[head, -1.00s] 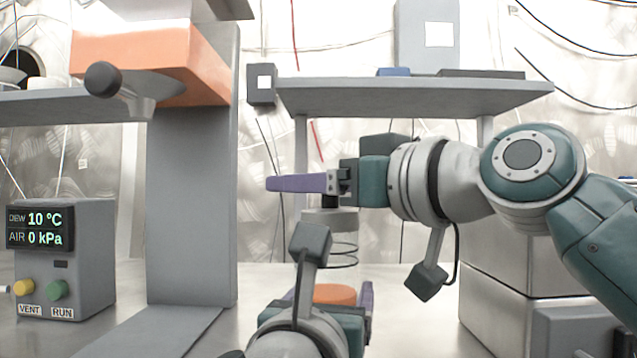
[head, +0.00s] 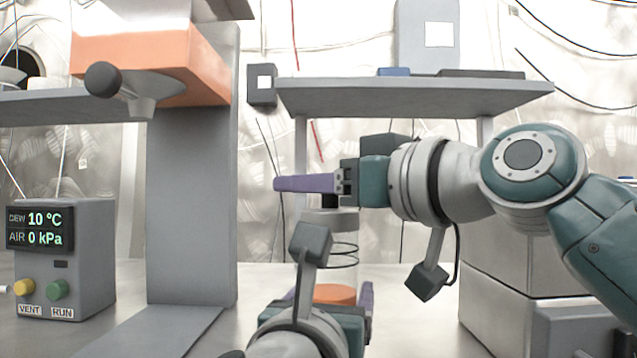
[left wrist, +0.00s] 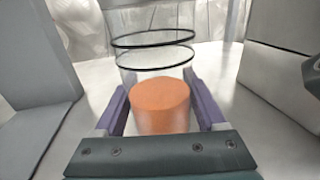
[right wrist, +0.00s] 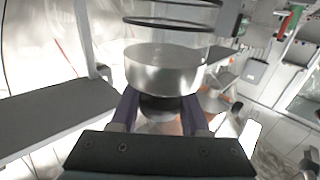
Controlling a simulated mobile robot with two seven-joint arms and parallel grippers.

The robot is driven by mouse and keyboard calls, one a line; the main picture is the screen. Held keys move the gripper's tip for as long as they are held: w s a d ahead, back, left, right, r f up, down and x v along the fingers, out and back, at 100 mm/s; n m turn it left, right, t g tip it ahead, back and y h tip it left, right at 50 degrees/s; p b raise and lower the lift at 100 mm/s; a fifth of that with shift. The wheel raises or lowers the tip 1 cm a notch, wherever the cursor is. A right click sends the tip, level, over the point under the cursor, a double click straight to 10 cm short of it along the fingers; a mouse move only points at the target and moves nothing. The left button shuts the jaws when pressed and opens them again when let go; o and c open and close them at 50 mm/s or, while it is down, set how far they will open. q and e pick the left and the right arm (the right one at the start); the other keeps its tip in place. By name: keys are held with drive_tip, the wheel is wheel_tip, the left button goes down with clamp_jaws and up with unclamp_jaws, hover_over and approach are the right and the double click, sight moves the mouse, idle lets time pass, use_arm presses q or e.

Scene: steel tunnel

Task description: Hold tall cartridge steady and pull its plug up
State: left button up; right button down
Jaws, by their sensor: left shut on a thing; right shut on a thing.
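The tall cartridge is a clear tube with dark rings (head: 343,249) above an orange lower part (head: 335,293). It stands upright and also shows in the left wrist view (left wrist: 160,106). My left gripper (left wrist: 160,95) is shut around the orange part, one purple finger on each side. The plug is a silvery disc (head: 331,221) with a black knob (head: 330,202), at the tube's top. My right gripper (head: 280,184) comes in level from the right and is shut on the knob. In the right wrist view the disc (right wrist: 164,70) lies just beyond the fingers. I cannot tell whether the disc has left the tube.
A grey control box (head: 65,255) with a display and buttons stands at left, beside a grey upright stand (head: 190,200) with an orange block. A grey shelf (head: 410,97) is behind and above my right gripper. Metal boxes (head: 505,270) stand at right. Some bench between stand and cartridge is clear.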

idle(0.6)
drive_tip(key=shift+r, duration=0.8)
drive_tip(key=shift+c, duration=2)
unclamp_jaws()
drive_tip(key=shift+f, duration=0.1)
drive_tip(key=v, duration=1.2)
